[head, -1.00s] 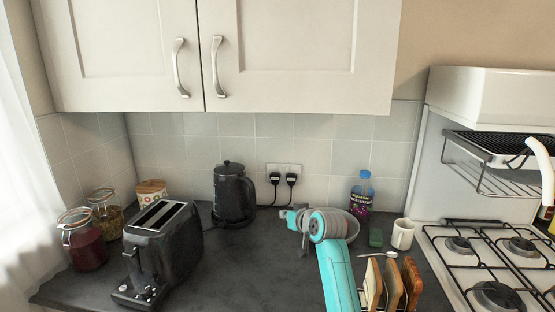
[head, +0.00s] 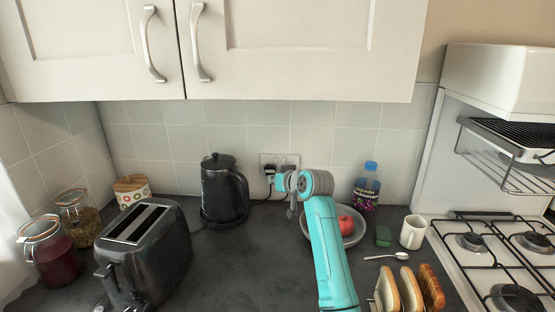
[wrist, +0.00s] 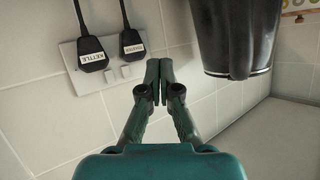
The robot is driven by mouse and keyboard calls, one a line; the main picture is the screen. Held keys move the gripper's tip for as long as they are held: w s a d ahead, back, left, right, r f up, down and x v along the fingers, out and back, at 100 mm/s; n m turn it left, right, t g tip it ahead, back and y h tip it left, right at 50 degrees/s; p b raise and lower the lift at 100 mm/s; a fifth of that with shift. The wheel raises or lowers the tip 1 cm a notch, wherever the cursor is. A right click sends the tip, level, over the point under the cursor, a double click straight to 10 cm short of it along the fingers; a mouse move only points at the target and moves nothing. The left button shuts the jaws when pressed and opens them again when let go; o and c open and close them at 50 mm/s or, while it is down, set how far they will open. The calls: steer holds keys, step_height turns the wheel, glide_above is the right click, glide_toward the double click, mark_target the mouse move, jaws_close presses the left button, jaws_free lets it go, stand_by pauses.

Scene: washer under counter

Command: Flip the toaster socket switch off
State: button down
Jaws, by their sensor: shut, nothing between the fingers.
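The double socket (wrist: 88,62) is on the tiled wall, with two black plugs. In the wrist view the left plug (wrist: 92,55) is labelled KETTLE. The right plug (wrist: 132,43) has a blurred label that seems to read TOASTER. In the head view my arm partly covers the socket (head: 268,158). The toaster (head: 150,250) stands at left.
The kettle (head: 223,190) stands close beside my gripper and appears at upper right in the wrist view (wrist: 235,35). A bowl (head: 352,238) with a red fruit, a bottle (head: 366,188), a mug (head: 413,232) and a toast rack (head: 410,290) are to the right. Cupboards (head: 300,45) hang above.

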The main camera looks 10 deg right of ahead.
steer(key=shift+w+d+r, duration=0.2)
steer(key=shift+w+d, duration=0.25)
steer(key=shift+w, duration=0.95)
steer(key=shift+w+d+r, duration=0.15)
steer(key=shift+w+d, duration=0.3)
steer(key=shift+w, duration=0.95)
steer(key=shift+w+d+r, duration=0.2)
steer(key=shift+w+d, duration=0.25)
steer(key=shift+w, duration=0.95)
steer(key=shift+w+d, duration=0.1)
steer(key=shift+w, duration=0.3)
steer(key=shift+w, duration=0.25)
steer(key=shift+s, duration=0.15)
steer(key=shift+s+f, duration=0.1)
steer(key=shift+s, duration=0.45)
steer(key=s, duration=0.1)
steer(key=s+a, duration=0.1)
steer(key=s, duration=0.2)
steer(key=shift+s+a+f, duration=0.3)
steer(key=shift+s+a, duration=0.05)
steer(key=shift+a, duration=0.05)
